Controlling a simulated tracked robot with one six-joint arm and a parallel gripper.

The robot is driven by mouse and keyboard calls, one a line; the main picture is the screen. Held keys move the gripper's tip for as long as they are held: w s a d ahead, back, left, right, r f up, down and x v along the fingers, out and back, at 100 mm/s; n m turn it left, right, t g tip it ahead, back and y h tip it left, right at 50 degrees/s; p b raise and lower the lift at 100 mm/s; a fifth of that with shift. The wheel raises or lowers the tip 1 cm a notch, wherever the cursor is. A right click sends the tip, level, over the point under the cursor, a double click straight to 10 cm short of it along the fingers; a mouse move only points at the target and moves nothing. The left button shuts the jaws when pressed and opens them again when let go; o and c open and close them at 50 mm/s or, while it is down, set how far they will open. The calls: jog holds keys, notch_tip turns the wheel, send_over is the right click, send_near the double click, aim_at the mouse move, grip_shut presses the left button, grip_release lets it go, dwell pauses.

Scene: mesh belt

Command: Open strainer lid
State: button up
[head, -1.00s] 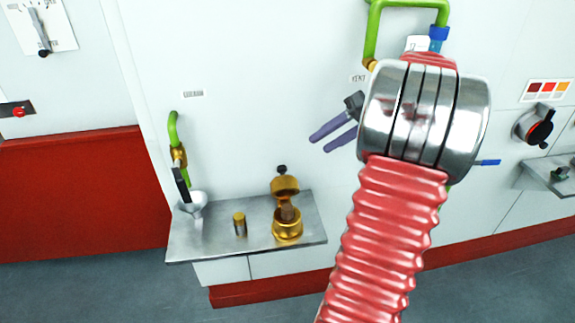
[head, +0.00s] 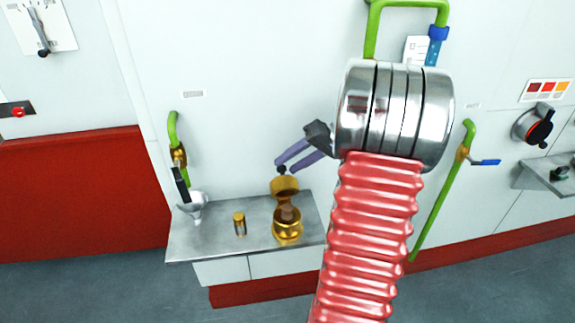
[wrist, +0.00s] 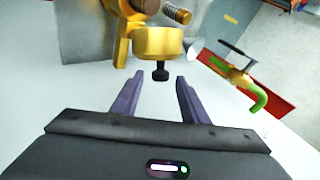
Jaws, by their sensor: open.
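The brass strainer (head: 287,232) stands on a steel shelf, with its brass lid (head: 285,185) raised above the body and a dark knob (head: 281,169) on the lid. In the wrist view the lid (wrist: 158,42) appears upper centre, its black knob (wrist: 160,71) pointing toward me between the finger lines. My gripper (head: 294,166) has purple fingers spread apart, close to the lid knob in the head view. In the wrist view my gripper (wrist: 153,79) is open and empty, its fingertips on either side of the knob.
The steel shelf (head: 215,237) also holds a small brass cylinder (head: 240,223). A funnel (head: 193,204) sits at its left end under a green pipe with a valve (head: 179,157). Another green pipe (head: 438,205) runs along the wall at right.

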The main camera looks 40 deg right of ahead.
jog(key=shift+x, duration=0.85)
jog(key=shift+c, duration=0.3)
jog(key=shift+s, duration=0.1)
grip_shut()
